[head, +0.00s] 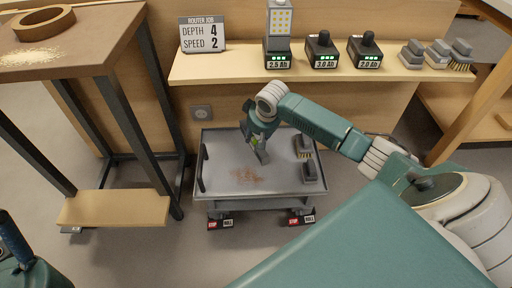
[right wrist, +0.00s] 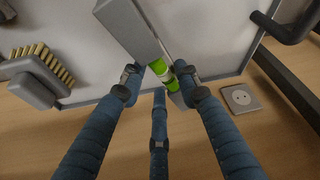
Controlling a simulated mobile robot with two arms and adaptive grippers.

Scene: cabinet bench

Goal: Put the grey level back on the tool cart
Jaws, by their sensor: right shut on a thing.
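The tool cart (head: 220,172) is a low grey tray on wheels in the middle of the head view. My right gripper (head: 257,134) is over the tray and shut on the grey level (head: 263,156), a bar with green vials. The level hangs tilted, its lower end over the tray; I cannot tell whether it touches the tray floor. In the right wrist view the level (right wrist: 133,28) runs slantwise between the blue fingers (right wrist: 160,78), which grip it near its green vial. Part of my left gripper (head: 14,238) shows at the lower left edge, its jaws not clear.
A dark-legged table (head: 80,45) stands left.

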